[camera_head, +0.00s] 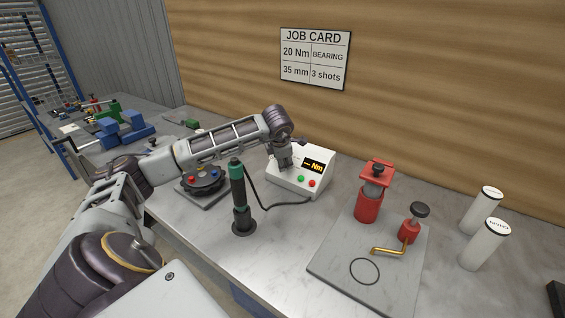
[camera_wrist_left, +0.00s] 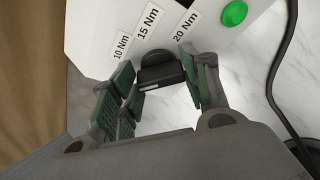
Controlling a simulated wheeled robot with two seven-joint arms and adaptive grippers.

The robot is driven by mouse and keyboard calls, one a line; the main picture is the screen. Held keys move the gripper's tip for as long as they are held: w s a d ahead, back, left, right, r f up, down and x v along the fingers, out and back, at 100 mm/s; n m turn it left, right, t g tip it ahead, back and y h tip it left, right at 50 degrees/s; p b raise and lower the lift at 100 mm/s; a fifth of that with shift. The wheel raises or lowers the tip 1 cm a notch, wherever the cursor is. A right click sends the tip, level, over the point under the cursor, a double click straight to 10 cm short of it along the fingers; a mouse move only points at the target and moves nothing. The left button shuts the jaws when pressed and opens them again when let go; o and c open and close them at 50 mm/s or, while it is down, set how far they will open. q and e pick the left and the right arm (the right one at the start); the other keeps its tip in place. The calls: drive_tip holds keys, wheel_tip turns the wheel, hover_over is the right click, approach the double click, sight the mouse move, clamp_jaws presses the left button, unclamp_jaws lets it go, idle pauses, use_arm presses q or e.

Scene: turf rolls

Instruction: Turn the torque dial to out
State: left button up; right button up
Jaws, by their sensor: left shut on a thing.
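The torque box (camera_head: 318,153) is white, with a display (camera_head: 313,166) showing dashes and "Nm" and a green and a red button on its front. Its black torque dial (camera_wrist_left: 160,72) shows in the left wrist view, beside labels "10 Nm", "15 Nm" and "20 Nm". My left gripper (camera_head: 284,162) reaches down onto the left part of the box. In the left wrist view its green-padded fingers (camera_wrist_left: 158,64) stand on both sides of the dial, shut on it. I cannot tell which label the dial points at. In the head view my gripper hides the dial. My right gripper is out of view.
A black-and-green torque driver (camera_head: 238,200) stands upright in front of the box, its cable running to the box. A dark round fixture (camera_head: 203,180) lies to the left. A red press (camera_head: 368,198) on a grey plate and white cylinders (camera_head: 484,245) stand right. The job card (camera_head: 315,58) reads 20 Nm.

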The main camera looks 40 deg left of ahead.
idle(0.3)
use_arm(q)
drive_tip(key=o, duration=1)
drive_tip(key=v, duration=1.2)
drive_tip(key=shift+d, duration=0.1)
drive_tip(key=shift+f, duration=0.1)
